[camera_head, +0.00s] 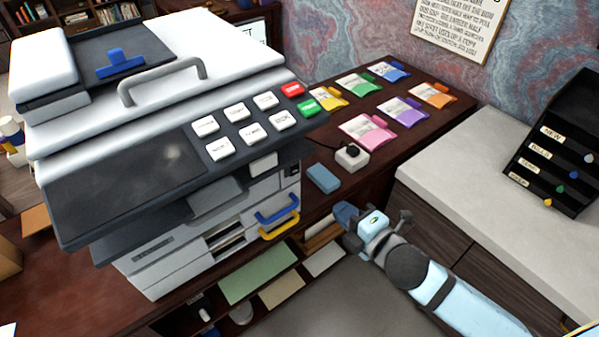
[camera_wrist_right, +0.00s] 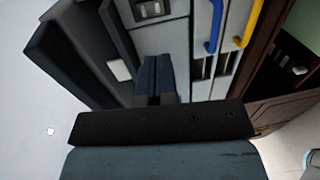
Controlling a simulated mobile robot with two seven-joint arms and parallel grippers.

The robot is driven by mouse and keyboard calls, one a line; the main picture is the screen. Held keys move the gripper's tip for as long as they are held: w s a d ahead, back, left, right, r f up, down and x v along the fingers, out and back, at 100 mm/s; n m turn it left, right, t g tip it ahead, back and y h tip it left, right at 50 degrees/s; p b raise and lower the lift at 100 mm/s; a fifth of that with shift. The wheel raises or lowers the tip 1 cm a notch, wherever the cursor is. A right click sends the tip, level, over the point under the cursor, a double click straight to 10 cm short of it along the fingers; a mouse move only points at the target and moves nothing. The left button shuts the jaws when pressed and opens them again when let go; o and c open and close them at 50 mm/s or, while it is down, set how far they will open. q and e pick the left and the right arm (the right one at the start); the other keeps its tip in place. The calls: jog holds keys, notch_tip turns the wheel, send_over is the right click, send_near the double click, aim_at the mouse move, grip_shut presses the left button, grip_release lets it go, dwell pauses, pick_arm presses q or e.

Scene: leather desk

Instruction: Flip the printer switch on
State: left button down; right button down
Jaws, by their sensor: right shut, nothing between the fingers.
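The printer (camera_head: 165,250) is a large white and dark grey machine on the left of the desk. A small dark panel (camera_head: 291,173) is on its right side, above the blue and yellow handles; it may hold the switch, but I cannot tell its position. A dark panel also shows at the top of the right wrist view (camera_wrist_right: 150,9). My right gripper (camera_head: 344,214) is to the right of the printer, apart from it. In the right wrist view its two blue fingers (camera_wrist_right: 153,77) are together, with nothing between them, pointing toward the printer. My left gripper is out of view.
A blue block (camera_head: 323,179) and a small white box with a black knob (camera_head: 352,156) lie on the dark desk beside the printer. Several coloured packets (camera_head: 367,131) lie behind. A white-topped cabinet (camera_head: 500,190) with a black organizer (camera_head: 560,150) stands at right.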

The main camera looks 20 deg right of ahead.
aim_at(296, 172)
jog(key=p+x, duration=0.2)
jog(key=x, duration=1)
jog(key=shift+w+a, duration=0.15)
jog(key=shift+w, duration=0.25)
jog(key=shift+w+a+f, duration=0.15)
jog(key=shift+w+a, duration=0.1)
jog(key=shift+w, duration=0.35)
jog(key=shift+w+b, duration=0.15)
jog(key=shift+b, duration=0.35)
